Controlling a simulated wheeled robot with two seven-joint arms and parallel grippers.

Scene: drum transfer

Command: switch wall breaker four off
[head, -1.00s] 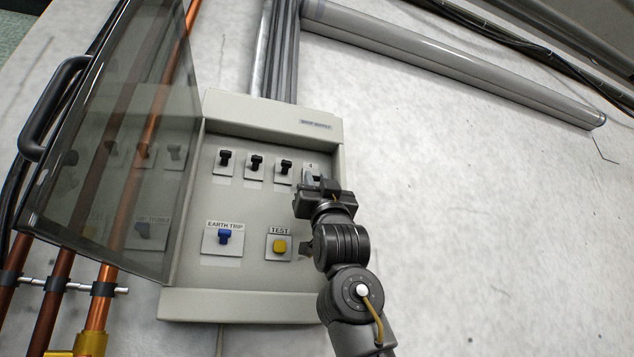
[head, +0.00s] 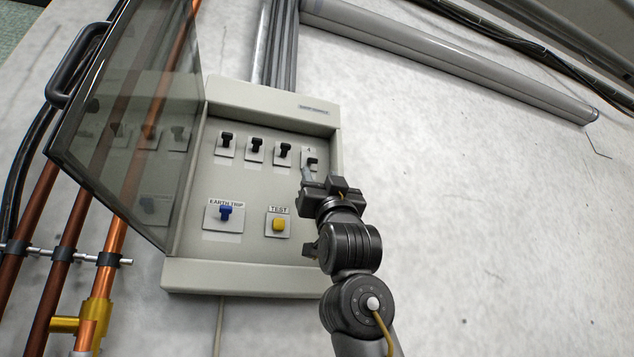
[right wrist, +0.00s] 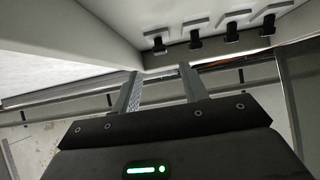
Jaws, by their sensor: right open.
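Breaker four (head: 312,162) is the rightmost black lever in the top row of the open wall box (head: 250,278), under a small 4 label. Its lever shows clear above my right gripper; I cannot tell its position for sure. My right gripper (head: 317,179) is open and empty, just below breaker four and apart from it as far as I can see. One fingertip shows; the other is partly hidden. In the right wrist view the two fingers (right wrist: 158,88) are spread, with the row of levers beyond them; the leftmost lever (right wrist: 157,45) is nearest. My left gripper is out of view.
Three more breakers, the middle one (head: 255,149) among them, stand left of breaker four. Below are a blue earth trip switch (head: 225,212) and a yellow test button (head: 279,225). The glass door (head: 130,130) stands open at left, before copper pipes. Right of the box is bare wall.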

